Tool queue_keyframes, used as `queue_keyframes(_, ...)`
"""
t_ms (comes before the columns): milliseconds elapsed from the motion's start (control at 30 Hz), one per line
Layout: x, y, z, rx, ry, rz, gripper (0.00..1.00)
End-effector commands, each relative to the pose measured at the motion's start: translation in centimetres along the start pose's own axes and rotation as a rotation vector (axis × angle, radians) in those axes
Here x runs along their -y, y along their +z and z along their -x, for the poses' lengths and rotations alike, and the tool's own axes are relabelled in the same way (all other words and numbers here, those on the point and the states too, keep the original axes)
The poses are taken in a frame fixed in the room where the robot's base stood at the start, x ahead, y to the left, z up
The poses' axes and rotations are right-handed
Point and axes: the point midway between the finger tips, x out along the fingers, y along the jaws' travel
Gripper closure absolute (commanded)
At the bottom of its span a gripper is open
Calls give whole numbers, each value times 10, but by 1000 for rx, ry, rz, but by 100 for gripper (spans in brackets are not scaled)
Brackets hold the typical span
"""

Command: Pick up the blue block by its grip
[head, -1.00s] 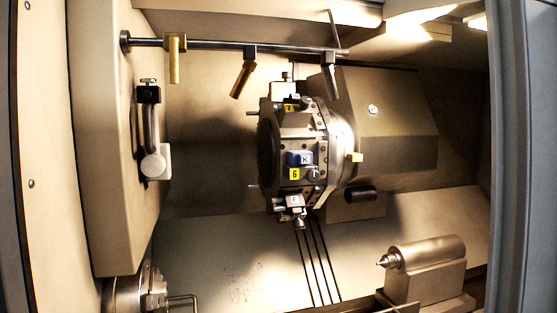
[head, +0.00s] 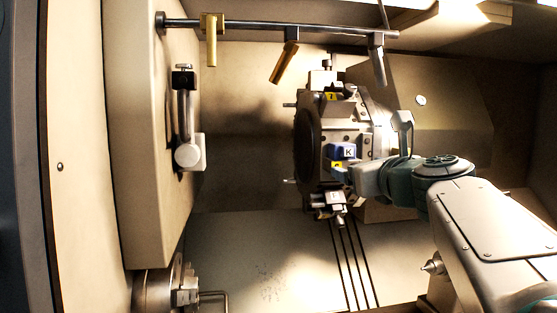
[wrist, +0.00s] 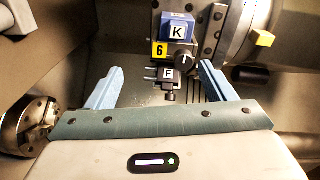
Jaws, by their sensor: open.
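The blue block (head: 338,151) sits on the turret (head: 318,140) in the head view, with a white face marked K. It also shows in the wrist view at top centre (wrist: 177,27), above a yellow 6 label. I cannot clearly tell which part is its grip. My gripper (head: 343,174) is just below the block in the head view, partly hiding the 6 label. In the wrist view my gripper (wrist: 161,78) is open, its two light blue fingers wide apart with nothing held. The block appears beyond the fingertips, apart from them.
A tool block marked F (wrist: 168,74) appears between the fingers in the wrist view, below the blue block. A chuck (head: 165,290) is at lower left. A rail (head: 270,27) with hanging holders crosses the top. The floor left of the turret is open.

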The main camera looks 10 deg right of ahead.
Motion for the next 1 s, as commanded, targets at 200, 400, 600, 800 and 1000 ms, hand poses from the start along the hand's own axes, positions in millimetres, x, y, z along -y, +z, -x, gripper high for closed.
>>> queue_keyframes(200,20,21,-5,64,-48,-165,24)
queue_keyframes(400,22,22,-40,63,-46,-168,24)
queue_keyframes(600,24,24,-72,63,-47,-166,24)
queue_keyframes(800,24,24,-84,63,-46,-165,24)
queue_keyframes(1000,28,18,-106,61,-47,-166,24)
